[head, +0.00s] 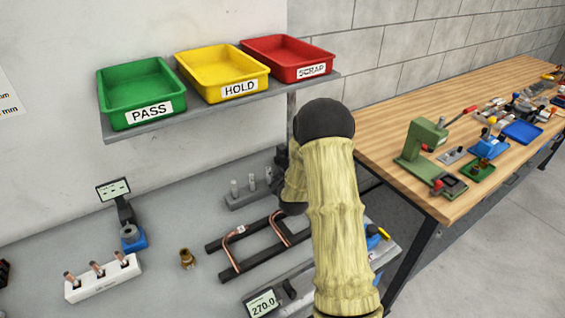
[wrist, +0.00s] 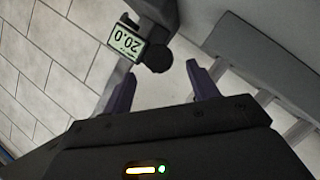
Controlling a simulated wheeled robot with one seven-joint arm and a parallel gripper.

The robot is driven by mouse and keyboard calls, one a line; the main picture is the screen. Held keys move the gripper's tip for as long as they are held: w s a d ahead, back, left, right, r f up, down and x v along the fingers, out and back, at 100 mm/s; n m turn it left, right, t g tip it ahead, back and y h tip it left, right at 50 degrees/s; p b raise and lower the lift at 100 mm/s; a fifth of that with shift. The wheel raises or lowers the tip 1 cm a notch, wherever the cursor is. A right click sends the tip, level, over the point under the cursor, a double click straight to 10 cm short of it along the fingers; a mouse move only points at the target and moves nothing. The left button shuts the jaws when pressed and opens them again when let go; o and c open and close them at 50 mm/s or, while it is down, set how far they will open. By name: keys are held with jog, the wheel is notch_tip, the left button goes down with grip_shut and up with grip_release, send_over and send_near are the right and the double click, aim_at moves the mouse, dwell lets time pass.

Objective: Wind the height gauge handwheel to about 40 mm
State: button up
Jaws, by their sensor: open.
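In the wrist view the height gauge's small display (wrist: 127,41) appears upside down and reads 20.0. A dark round handwheel (wrist: 157,55) sits right beside it on the gauge. My gripper (wrist: 161,72) is open, with its two dark fingers apart and pointing toward the handwheel. The handwheel appears between and just beyond the fingertips; I cannot tell whether they touch it. In the head view my sleeved arm covers the gauge area, and the gripper is mostly hidden.
Green (head: 142,90), yellow (head: 221,73) and red (head: 287,58) trays stand on a shelf above the bench. A dark rack with copper tubes (head: 256,244) and a brass fitting (head: 187,259) lie left of my arm. A wooden table (head: 385,120) stands at the right.

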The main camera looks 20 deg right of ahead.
aim_at(285, 161)
jog(key=shift+p+x, duration=0.35)
jog(key=shift+x, duration=1.55)
jog(key=c, duration=1)
jog(key=m+y, duration=0.1)
jog(key=m+g+y+b, duration=0.1)
jog(key=shift+d+r+m, duration=0.15)
jog(key=shift+d+m, duration=0.1)
jog(key=shift+m, duration=0.15)
jog(key=shift+d+r+m+g+y+p, duration=0.15)
jog(key=shift+m+g+y+p, duration=0.1)
jog(key=shift+m+y, duration=0.3)
jog(key=shift+d+r+m+g+y+p, duration=0.1)
jog(key=shift+m+g+y+p, duration=0.15)
jog(key=shift+m+y, duration=0.25)
jog(key=m+y+p, duration=0.2)
jog(key=p, duration=0.1)
jog(key=shift+w+d+r, duration=0.1)
jog(key=shift+d+r, duration=0.05)
jog(key=shift+d+f+m+g+y+p, duration=0.1)
jog(key=shift+d+m+g+y+p, duration=0.1)
jog(key=shift+m+y+p, duration=0.55)
jog(key=shift+d+f+m+g+y+p, duration=0.1)
jog(key=shift+f+m+g+y+p, duration=0.1)
jog(key=shift+m+y+p, duration=0.45)
